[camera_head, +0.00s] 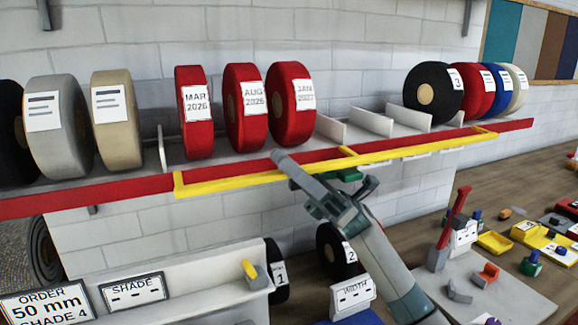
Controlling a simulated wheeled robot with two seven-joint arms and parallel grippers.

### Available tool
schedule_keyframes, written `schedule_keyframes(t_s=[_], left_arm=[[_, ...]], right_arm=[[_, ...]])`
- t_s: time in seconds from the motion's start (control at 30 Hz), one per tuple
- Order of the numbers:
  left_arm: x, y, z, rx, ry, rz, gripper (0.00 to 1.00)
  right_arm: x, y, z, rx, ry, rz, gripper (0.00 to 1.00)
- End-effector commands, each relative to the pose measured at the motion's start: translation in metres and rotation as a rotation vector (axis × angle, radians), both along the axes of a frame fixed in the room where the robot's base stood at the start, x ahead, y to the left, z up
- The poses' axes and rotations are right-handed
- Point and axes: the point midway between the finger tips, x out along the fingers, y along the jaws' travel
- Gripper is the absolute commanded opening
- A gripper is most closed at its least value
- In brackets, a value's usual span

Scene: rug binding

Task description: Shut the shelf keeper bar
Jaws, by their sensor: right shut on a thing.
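The keeper bar (235,182) is yellow and runs along the front of the shelf's red edge (90,199), below the rolls and the empty bays. Its left end, a middle post and its right end show. My right gripper (281,160) reaches up from the lower right, and its grey tip crosses the bar left of the middle post. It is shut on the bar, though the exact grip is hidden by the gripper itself. Three red rolls (193,112) with date labels stand upright on the shelf behind the bar. My left gripper is not in view.
Grey and beige rolls (55,150) stand at the shelf's left; black, red, blue and cream rolls (434,118) at its right. White dividers (371,121) separate empty bays. Below are numbered black rolls, order signs (45,303) and a bench (518,250) with tools and small trays.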

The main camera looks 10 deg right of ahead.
Motion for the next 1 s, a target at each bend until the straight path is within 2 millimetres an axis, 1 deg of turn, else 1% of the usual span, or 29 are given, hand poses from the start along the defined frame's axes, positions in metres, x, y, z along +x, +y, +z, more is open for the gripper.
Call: schedule_keyframes(t_s=[0.27, 0.47, 0.67, 0.8, 1.0], left_arm=[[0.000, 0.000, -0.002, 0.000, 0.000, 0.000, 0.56], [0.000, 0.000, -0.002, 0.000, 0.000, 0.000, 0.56], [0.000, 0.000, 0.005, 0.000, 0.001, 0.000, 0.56], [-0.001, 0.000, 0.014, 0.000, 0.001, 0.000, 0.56], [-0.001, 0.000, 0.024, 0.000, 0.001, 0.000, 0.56]], right_arm=[[0.000, -0.001, 0.004, -0.025, 0.074, -0.002, 0.00], [0.002, 0.000, 0.013, -0.063, 0.191, -0.002, 0.00], [0.006, 0.001, 0.024, -0.110, 0.336, -0.003, 0.00], [0.009, 0.002, 0.031, -0.141, 0.432, -0.002, 0.00], [0.014, 0.004, 0.035, -0.174, 0.532, -0.003, 0.00]])
